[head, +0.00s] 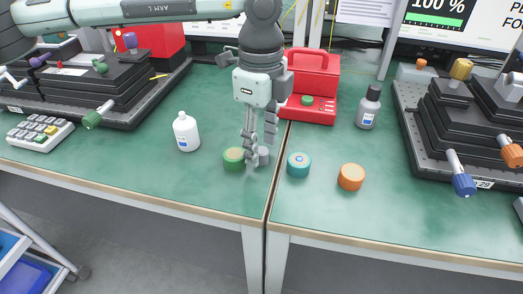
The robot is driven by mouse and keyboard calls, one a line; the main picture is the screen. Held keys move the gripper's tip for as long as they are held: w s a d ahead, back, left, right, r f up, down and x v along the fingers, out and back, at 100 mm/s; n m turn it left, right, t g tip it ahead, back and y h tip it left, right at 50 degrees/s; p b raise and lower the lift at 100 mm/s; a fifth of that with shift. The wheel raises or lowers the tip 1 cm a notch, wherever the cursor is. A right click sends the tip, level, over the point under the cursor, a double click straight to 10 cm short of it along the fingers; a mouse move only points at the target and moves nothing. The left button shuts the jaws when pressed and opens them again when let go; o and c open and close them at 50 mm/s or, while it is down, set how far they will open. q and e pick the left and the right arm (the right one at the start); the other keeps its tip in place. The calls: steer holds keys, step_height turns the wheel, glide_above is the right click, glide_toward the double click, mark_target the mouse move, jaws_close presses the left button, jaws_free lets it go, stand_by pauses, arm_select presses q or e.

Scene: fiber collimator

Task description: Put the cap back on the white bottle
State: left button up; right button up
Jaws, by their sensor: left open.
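The white bottle (187,134) stands upright on the green table, left of my left gripper, with a blue mark low on its front. Its narrow top is white. My left gripper (257,156) points down, open, with its fingertips close to the table. A small pale grey round piece (264,155), possibly the cap, shows at the fingertips, partly hidden by the fingers. I cannot tell whether the fingers touch it. My right gripper is not in view.
A green roll (233,159) stands just left of the fingertips. A blue roll (299,165) and an orange roll (351,177) stand to the right. A grey bottle (369,108) and red case (311,88) are behind. Black stages flank both sides. Front left table is clear.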

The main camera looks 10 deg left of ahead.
arm_select(q)
steer(key=shift+f, duration=0.7)
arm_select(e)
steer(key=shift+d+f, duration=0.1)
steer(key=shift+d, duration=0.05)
arm_select(q)
steer(key=shift+c, duration=0.3)
steer(key=c, duration=0.8)
steer(key=shift+r, duration=0.6)
step_height(320, 180, up, 3)
steer(key=shift+f, duration=0.1)
steer(key=s+a+r, duration=0.2)
steer(key=s, duration=0.1)
steer(key=s+a+r+b, duration=0.1)
steer(key=s+a+r, duration=0.1)
steer(key=s+a, duration=0.1)
steer(key=s+a+r, duration=0.2)
steer(key=s+r, duration=0.1)
steer(key=shift+a+b, duration=0.2)
steer(key=shift+b, duration=0.2)
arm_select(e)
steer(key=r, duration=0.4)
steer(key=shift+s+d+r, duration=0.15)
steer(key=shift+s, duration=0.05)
